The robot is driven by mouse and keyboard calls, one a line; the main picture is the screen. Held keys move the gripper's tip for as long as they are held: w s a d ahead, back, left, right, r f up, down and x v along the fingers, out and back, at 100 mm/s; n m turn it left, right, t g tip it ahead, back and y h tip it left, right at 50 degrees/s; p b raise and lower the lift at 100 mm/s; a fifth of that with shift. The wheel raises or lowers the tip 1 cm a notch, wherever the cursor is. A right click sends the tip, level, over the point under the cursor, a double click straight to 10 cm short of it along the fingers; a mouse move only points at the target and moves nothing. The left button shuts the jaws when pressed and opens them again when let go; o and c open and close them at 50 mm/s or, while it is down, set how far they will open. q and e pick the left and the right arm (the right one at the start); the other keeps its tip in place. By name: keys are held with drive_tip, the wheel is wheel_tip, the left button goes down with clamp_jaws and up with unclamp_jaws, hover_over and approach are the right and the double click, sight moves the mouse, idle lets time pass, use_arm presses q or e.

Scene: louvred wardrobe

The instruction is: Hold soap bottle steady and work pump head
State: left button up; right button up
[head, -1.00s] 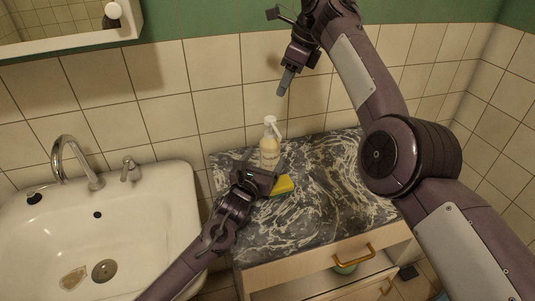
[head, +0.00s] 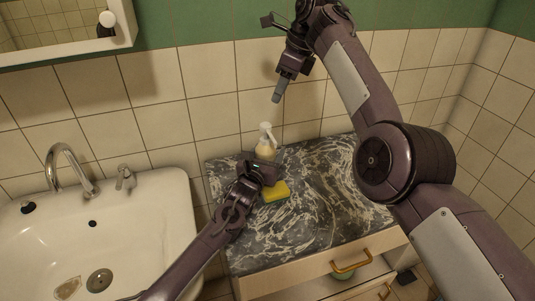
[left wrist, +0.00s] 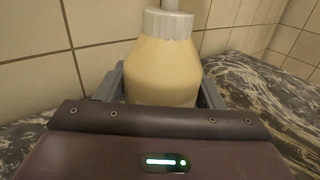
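The soap bottle (head: 266,147), pale yellow with a white pump head (head: 265,129), stands upright on the dark marbled counter near the tiled wall. My left gripper (head: 264,165) is at its near side, low on the body. In the left wrist view, the bottle (left wrist: 163,68) sits between the grey fingers, which look closed against its sides; its base is hidden behind the gripper, and the pump's top is out of frame. My right gripper (head: 277,92) is above and slightly right of the pump, pointing down, apart from it. Its fingers look together and empty.
A yellow sponge (head: 276,191) lies on the counter (head: 325,200) just right of my left gripper. A white sink (head: 140,215) with a chrome tap (head: 68,165) is at the left. The tiled wall is close behind the bottle. The counter's right part is clear.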

use_arm(q)
drive_tip(key=c, duration=0.9)
use_arm(e)
drive_tip(key=shift+c, duration=0.2)
drive_tip(key=shift+n, duration=0.3)
drive_tip(key=c, duration=0.5)
drive_tip(key=shift+w+f+n, duration=0.1)
drive_tip(key=shift+n, duration=0.3)
drive_tip(key=shift+c, duration=1.1)
drive_tip(key=n, duration=0.5)
drive_tip(key=shift+w+a+f+n+t+h, duration=0.1)
drive_tip(key=shift+w+a+n+t+h, duration=0.05)
drive_tip(key=shift+w+n+t+h, duration=0.2)
clamp_jaws()
drive_tip(key=shift+a+f+n+t+h, duration=0.45)
drive_tip(key=shift+f+n, duration=0.6)
drive_tip(key=shift+n, duration=1.95)
drive_tip(key=shift+a+f+n+t+h, duration=0.2)
drive_tip(key=shift+a+f+n, duration=0.7)
drive_tip(key=shift+n, duration=2.05)
drive_tip(key=shift+a+f+n+t+h, duration=0.35)
drive_tip(key=shift+f+n, duration=0.85)
drive_tip(key=shift+n, duration=1.8)
